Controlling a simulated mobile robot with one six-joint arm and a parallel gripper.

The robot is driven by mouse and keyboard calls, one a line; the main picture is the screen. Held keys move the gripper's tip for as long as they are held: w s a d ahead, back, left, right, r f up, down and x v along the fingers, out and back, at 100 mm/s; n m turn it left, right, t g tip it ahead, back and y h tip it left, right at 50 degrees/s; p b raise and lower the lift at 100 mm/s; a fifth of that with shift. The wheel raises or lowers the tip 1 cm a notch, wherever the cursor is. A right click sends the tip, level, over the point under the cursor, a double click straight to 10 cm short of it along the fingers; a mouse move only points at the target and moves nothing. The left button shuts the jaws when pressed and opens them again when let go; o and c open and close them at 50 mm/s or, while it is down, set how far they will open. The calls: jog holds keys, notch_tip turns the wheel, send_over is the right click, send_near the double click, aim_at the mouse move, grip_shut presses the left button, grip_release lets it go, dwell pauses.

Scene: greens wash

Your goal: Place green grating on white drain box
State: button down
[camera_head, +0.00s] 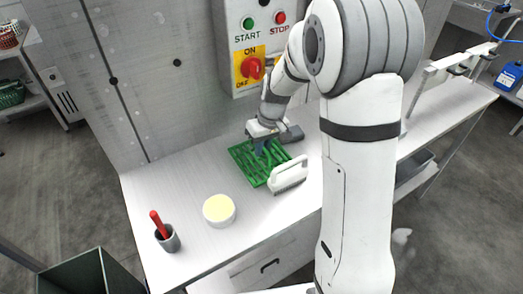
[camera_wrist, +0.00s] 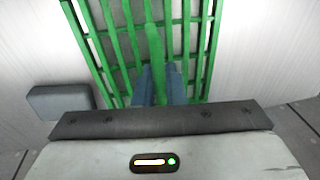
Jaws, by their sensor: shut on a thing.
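The green grating (camera_head: 244,152) is at the middle of the white table, below the control panel; it also fills the top of the wrist view (camera_wrist: 95,35). My gripper (camera_head: 262,150) is over the grating from above. In the wrist view, its blue fingers (camera_wrist: 160,85) are shut on an upright green part of the grating. I cannot tell whether the grating touches the table or is slightly raised. I cannot make out a white drain box for certain in either view.
A white handled object (camera_head: 288,176) stands close to the grating's right side. A round tub with a pale yellow top (camera_head: 219,210) and a grey cup with a red handle (camera_head: 168,239) are nearer the front. The control panel (camera_head: 250,40) rises behind. Bare table lies left of the grating.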

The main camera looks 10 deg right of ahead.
jog(key=shift+f, duration=0.9)
jog(key=c, duration=1.5)
grip_release()
jog(key=shift+r, duration=0.15)
notch_tip(320, 180, up, 12)
jog(key=d, duration=0.2)
jog(key=s+d+r+m+t+h, duration=0.1)
jog(key=s+d+m, duration=0.1)
jog(key=s, duration=0.9)
jog(key=s+d+r+m+t+h, duration=0.1)
jog(key=s+d+m, duration=0.1)
jog(key=s, duration=0.9)
jog(key=shift+o, duration=0.3)
jog(key=shift+s+f, duration=0.2)
jog(key=shift+s, duration=0.25)
